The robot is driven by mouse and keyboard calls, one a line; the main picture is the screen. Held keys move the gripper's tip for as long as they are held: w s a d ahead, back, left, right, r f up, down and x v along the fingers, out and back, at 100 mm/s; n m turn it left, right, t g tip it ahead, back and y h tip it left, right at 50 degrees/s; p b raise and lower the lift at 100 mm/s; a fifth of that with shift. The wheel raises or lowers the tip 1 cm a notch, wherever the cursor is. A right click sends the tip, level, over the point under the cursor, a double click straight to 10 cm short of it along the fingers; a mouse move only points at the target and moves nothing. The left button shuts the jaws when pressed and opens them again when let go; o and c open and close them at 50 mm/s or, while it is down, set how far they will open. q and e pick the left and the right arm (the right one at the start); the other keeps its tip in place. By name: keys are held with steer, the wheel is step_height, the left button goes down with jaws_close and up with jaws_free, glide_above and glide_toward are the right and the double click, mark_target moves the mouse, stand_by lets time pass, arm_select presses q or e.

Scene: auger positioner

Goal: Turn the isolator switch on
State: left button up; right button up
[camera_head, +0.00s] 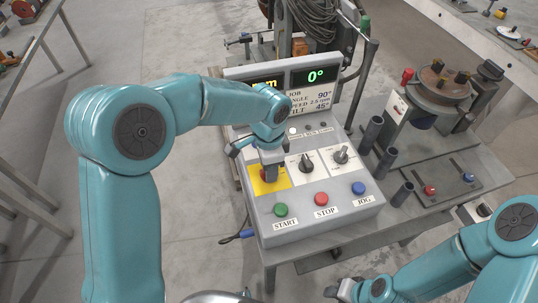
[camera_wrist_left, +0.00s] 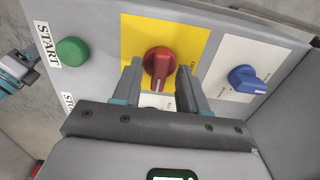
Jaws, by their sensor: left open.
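The isolator switch is a red rotary knob (camera_wrist_left: 158,62) on a yellow plate (camera_wrist_left: 190,35) in the left wrist view. In the head view, the yellow plate (camera_head: 281,182) is at the upper left of the control box's face, and my left gripper mostly hides the knob. My left gripper (camera_head: 268,165) is over the plate, pointing down at it. In the left wrist view its open fingers (camera_wrist_left: 161,68) are on either side of the knob; contact is not clear. My right gripper (camera_head: 345,289) is low in the head view, away from the box; its jaws are unclear.
The control box (camera_head: 345,216) carries green START (camera_head: 281,210), red STOP (camera_head: 321,199) and blue JOG (camera_head: 358,188) buttons. Two black selector knobs (camera_head: 307,162) (camera_head: 342,155) stand right of the yellow plate. A blue knob (camera_wrist_left: 246,78) shows in the left wrist view. Displays stand behind.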

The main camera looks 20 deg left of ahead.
arm_select(q)
step_height(320, 180, up, 16)
stand_by(0.3)
stand_by(0.3)
